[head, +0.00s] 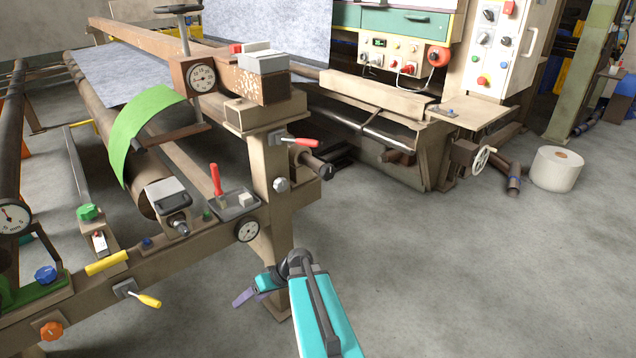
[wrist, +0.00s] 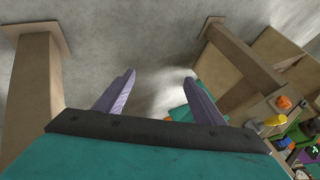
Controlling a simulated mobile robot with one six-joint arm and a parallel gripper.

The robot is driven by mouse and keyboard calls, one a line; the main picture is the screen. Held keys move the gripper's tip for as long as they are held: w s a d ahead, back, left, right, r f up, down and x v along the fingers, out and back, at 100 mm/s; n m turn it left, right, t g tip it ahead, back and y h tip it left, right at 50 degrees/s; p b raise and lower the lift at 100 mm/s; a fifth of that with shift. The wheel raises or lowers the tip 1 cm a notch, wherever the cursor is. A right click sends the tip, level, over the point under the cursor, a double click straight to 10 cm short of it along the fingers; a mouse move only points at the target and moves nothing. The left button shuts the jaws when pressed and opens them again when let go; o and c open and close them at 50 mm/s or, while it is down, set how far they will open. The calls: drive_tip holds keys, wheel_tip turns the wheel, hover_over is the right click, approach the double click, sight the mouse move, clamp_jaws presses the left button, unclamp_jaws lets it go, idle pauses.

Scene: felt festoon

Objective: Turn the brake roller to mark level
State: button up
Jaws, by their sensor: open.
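Several rollers lie along the brown machine frame in the head view; I cannot tell for certain which is the brake roller. One dark roller (head: 135,185) with a green band (head: 142,122) ends at a grey-topped bearing block (head: 168,196) with a metal shaft end. A dark roller end (head: 318,165) also sticks out right of the post, beside a red-handled lever. No level mark can be made out. My gripper (wrist: 158,76) is open and empty, its purple fingers apart over bare floor in the wrist view. In the head view it hangs low, left of the post's foot.
The upright post (head: 272,190) stands close to my arm. Open floor (head: 450,270) lies to the right.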

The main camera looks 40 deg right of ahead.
drive_tip(key=w+d+r+t+h+b, duration=0.1)
drive_tip(key=w+d+r+t+b, duration=0.15)
drive_tip(key=d, duration=0.35)
drive_tip(key=w+d+r+t+b, duration=0.1)
drive_tip(key=d+r, duration=0.3)
drive_tip(key=d, duration=0.1)
drive_tip(key=t+h+b, duration=0.6)
drive_tip(key=t+b, duration=0.1)
drive_tip(key=t, duration=0.2)
approach(318, 166)
drive_tip(key=s+d, duration=0.1)
drive_tip(key=s, duration=0.2)
drive_tip(key=shift+w+d+f+n+g, duration=0.1)
drive_tip(key=shift+w+f+n+g, duration=0.1)
drive_tip(key=shift+f+n+g, duration=0.1)
drive_tip(key=shift+w, duration=0.15)
drive_tip(key=shift+w+d+b, duration=0.15)
drive_tip(key=shift+w+b, duration=0.2)
drive_tip(key=shift+w, duration=1.9)
drive_tip(key=shift+w+d+b, duration=0.2)
drive_tip(key=shift+w+b, duration=0.1)
drive_tip(key=shift+w, duration=1.95)
drive_tip(key=shift+w+d+b, duration=0.15)
drive_tip(key=shift+w+b, duration=0.2)
drive_tip(key=shift+w, duration=1.9)
drive_tip(key=shift+a, duration=0.1)
drive_tip(key=c, duration=1.1)
